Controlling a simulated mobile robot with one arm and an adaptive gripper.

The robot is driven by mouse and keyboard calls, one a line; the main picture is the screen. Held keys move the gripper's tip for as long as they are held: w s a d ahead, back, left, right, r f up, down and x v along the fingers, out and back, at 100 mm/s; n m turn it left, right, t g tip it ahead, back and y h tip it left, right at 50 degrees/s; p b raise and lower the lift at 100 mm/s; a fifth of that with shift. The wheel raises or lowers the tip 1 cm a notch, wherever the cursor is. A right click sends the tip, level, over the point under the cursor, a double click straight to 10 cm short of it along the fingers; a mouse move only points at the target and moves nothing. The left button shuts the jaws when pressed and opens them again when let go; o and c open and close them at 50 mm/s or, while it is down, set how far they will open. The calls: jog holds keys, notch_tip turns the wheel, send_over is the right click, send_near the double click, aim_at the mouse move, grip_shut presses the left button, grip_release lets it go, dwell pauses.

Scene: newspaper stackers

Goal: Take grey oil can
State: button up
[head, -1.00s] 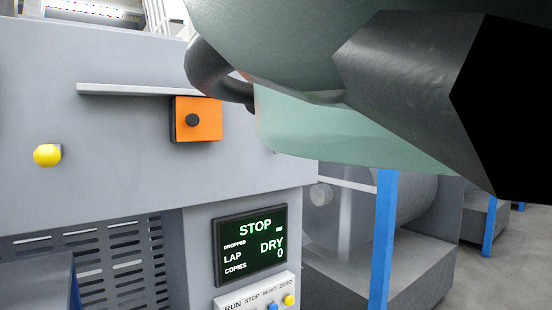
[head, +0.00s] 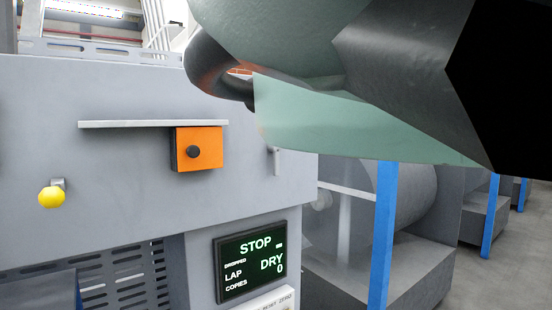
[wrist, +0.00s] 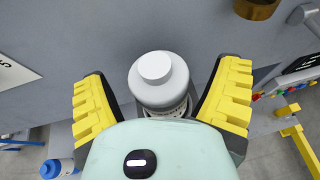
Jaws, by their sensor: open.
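In the wrist view, a grey can with a round white cap (wrist: 158,82) is seen from above. Its lower part is partly hidden by the pale green body of my gripper (wrist: 163,90). The gripper's two yellow ribbed fingers are spread apart, one on each side of the can, with a gap showing on either side. I cannot tell how deep the can sits between them. In the head view, my arm fills the upper right, and neither the can nor the fingers can be made out.
A grey machine wall carries a thin ledge (head: 150,124), an orange box (head: 210,149), a yellow knob (head: 51,197) and a display (head: 250,262). A blue post (head: 384,230) stands to the right. The wrist view shows a brass-coloured part (wrist: 257,8) and a blue-and-white object (wrist: 51,168).

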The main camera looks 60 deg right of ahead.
jog(key=c, duration=1.3)
